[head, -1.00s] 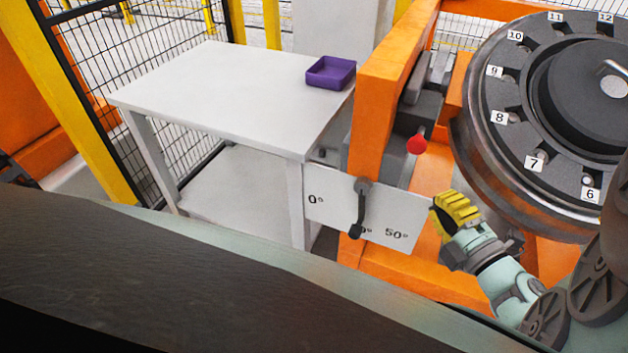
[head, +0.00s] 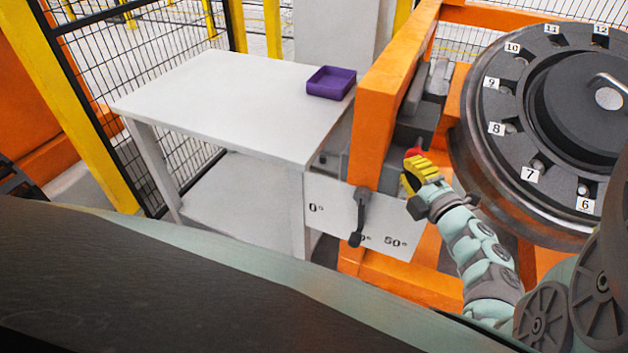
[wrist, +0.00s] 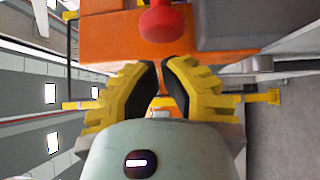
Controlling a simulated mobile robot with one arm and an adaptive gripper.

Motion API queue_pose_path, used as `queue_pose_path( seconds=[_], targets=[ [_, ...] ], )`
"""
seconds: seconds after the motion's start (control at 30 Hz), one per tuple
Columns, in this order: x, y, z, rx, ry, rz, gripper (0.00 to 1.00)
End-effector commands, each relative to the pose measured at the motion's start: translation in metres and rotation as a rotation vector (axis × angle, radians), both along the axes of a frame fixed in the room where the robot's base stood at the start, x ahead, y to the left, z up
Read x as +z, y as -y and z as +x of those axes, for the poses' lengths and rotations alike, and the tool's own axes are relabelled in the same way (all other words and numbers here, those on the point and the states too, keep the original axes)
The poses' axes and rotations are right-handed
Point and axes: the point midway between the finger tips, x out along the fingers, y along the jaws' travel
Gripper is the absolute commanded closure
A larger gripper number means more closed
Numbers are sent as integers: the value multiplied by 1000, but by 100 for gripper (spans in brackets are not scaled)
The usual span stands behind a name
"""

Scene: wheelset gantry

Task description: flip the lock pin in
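The lock pin appears to be the part with the red knob (head: 414,152) beside the orange post. In the wrist view the red knob (wrist: 163,22) is just ahead of the fingertips, not between them. My gripper (head: 413,167) has yellow ribbed fingers. In the head view its tips overlap the lower part of the knob; I cannot tell whether they touch it. In the wrist view my gripper (wrist: 160,66) holds nothing, and its fingertips nearly meet with only a narrow gap. The pin's shaft is hidden.
An orange gantry post (head: 382,110) stands left of the knob. A white angle plate (head: 335,218) with a dark lever (head: 360,215) is below. The large numbered wheel (head: 480,135) is close on the right. A white table (head: 220,95) with a purple tray (head: 331,82) is at left.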

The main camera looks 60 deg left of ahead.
Motion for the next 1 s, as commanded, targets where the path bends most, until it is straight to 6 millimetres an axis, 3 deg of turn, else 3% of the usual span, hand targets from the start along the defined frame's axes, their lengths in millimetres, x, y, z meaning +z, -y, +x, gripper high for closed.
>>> queue_pose_path(
  seconds=[0.2, 0.73, 1.0],
  targets=[
    [0, -6, 12, -3, -3, -2, 100],
    [-1, -8, 17, -2, 0, -1, 100],
    [-2, -25, 40, 2, 0, 1, 100]
  ],
)
